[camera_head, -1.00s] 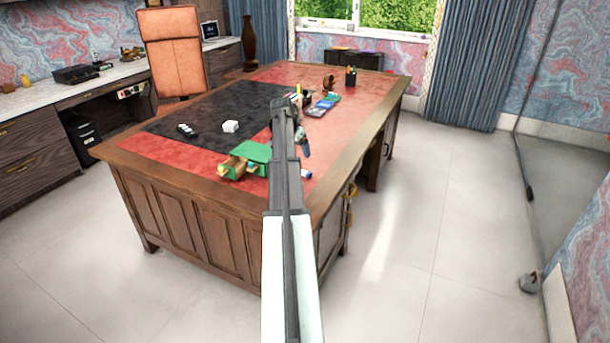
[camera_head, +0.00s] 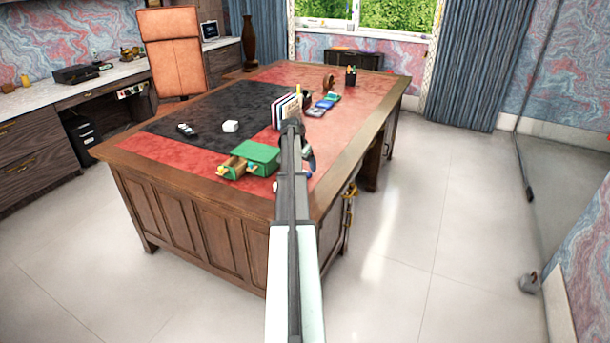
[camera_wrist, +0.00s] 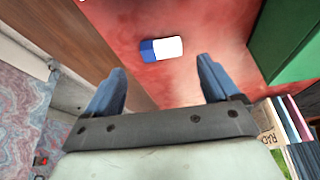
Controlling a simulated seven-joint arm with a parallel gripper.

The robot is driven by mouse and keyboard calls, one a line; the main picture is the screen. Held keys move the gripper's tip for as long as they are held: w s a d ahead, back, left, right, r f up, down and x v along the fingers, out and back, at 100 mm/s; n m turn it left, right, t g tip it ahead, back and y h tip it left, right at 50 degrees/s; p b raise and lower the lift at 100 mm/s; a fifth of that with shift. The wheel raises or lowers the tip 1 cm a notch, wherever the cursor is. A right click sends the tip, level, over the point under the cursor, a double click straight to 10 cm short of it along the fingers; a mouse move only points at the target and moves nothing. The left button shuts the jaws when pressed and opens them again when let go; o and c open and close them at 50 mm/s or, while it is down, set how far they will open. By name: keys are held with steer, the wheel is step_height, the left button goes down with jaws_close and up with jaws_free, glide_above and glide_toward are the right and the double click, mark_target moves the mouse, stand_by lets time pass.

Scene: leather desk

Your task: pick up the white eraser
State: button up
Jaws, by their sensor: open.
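The white eraser (camera_wrist: 169,48) has a blue sleeve on its left end and lies on the red leather desk top in the wrist view. My gripper (camera_wrist: 161,66) is open and empty, with its two blue fingers apart. The eraser lies beyond the fingertips, between their lines, and is not touched. In the head view my gripper (camera_head: 311,160) is over the right part of the desk's near end, partly hidden by my arm. The eraser is mostly hidden there.
A green box (camera_head: 257,155) is left of my gripper, also at the wrist view's right edge (camera_wrist: 290,40). Upright books (camera_head: 286,108) stand behind my arm. A white block (camera_head: 230,126) sits on the dark mat (camera_head: 210,110). The wooden desk edge (camera_wrist: 110,45) is at left.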

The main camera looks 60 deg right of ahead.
steer(key=x, duration=0.4)
steer(key=shift+w+a+f, duration=0.15)
steer(key=shift+w+f, duration=0.05)
steer(key=shift+f, duration=0.1)
steer(key=c, duration=1.1)
steer(key=shift+r, duration=5.05)
steer(key=shift+c, duration=0.2)
